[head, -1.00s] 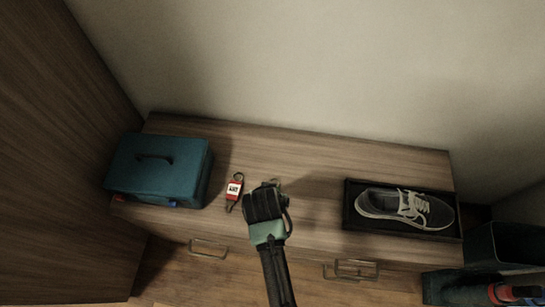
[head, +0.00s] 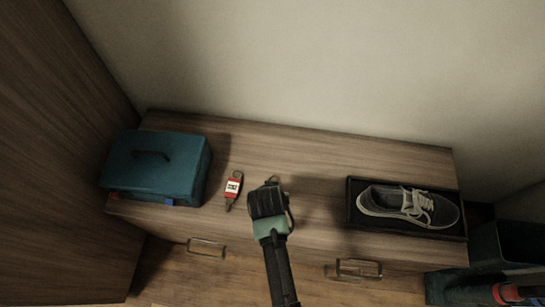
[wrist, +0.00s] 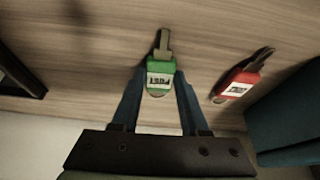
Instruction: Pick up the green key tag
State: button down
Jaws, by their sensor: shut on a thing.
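The green key tag (wrist: 160,66) has a white printed label and a metal key end. In the wrist view it sits between the two fingers of my gripper (wrist: 160,83), which is shut on it. Whether the tag touches the dresser top or is lifted off it, I cannot tell. In the head view my gripper (head: 267,190) is over the dresser top and hides most of the tag.
A red key tag (head: 234,187) lies left of my gripper and also shows in the wrist view (wrist: 236,84). A teal box (head: 158,172) stands farther left on the wooden dresser top (head: 320,168). A grey shoe (head: 408,206) sits in a black tray (head: 352,216) at the right.

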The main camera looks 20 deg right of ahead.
notch_tip(320, 180, up, 10)
jog(key=p, duration=0.4)
jog(key=a+r+n+y+p, duration=0.15)
jog(key=a+r+n, duration=0.45)
jog(key=a+r, duration=0.75)
notch_tip(320, 180, up, 14)
jog(key=s+d+p, duration=0.1)
jog(key=p, duration=2)
jog(key=shift+s+t+y+p, duration=0.3)
jog(key=shift+s+y+p, duration=0.05)
jog(key=shift+s+y, duration=0.1)
